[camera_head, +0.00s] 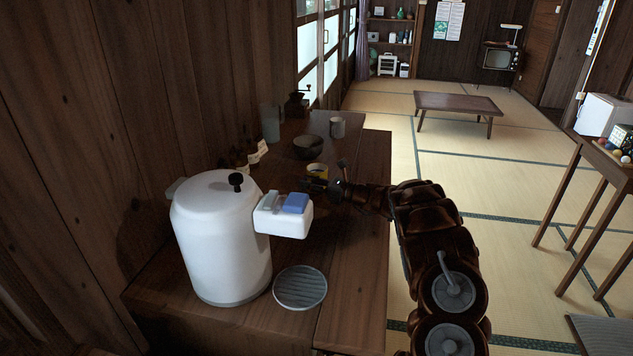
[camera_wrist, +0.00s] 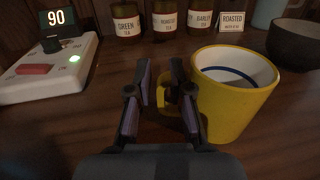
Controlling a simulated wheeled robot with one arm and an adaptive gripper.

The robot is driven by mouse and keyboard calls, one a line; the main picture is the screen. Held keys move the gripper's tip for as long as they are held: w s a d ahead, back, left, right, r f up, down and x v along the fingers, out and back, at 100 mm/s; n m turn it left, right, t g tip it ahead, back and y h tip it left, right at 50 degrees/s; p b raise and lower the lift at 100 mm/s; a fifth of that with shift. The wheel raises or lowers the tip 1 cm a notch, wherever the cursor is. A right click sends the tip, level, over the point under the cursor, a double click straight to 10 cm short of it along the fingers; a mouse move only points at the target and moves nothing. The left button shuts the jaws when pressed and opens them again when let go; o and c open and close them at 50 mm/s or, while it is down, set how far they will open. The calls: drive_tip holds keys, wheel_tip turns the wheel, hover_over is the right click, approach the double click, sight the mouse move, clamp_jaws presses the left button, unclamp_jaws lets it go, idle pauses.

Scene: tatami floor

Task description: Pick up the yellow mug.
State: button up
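The yellow mug (camera_wrist: 238,112) stands upright on the wooden counter, right of my gripper in the wrist view. It looks empty, with a dark blue ring inside. Its handle (camera_wrist: 161,97) points left and shows partly in the gap between my fingers, partly hidden behind the right finger. My gripper (camera_wrist: 162,75) is open, with a clear gap between its fingers. I cannot tell whether the right finger touches the mug. In the head view only the upper part of the yellow mug (camera_head: 317,168) shows beyond my gripper (camera_head: 313,185).
A dark bowl (camera_head: 307,147) and a grey cup (camera_head: 337,127) stand behind the mug. Labelled tea jars (camera_wrist: 126,20) line the wall. A white device (camera_wrist: 45,73) with a 90 display lies left. A large white dispenser (camera_head: 220,245) stands nearer, beside a round grey drip tray (camera_head: 300,287).

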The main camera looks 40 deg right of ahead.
drive_tip(key=shift+c, duration=0.2)
clamp_jaws()
drive_tip(key=shift+r, duration=0.3)
idle(0.5)
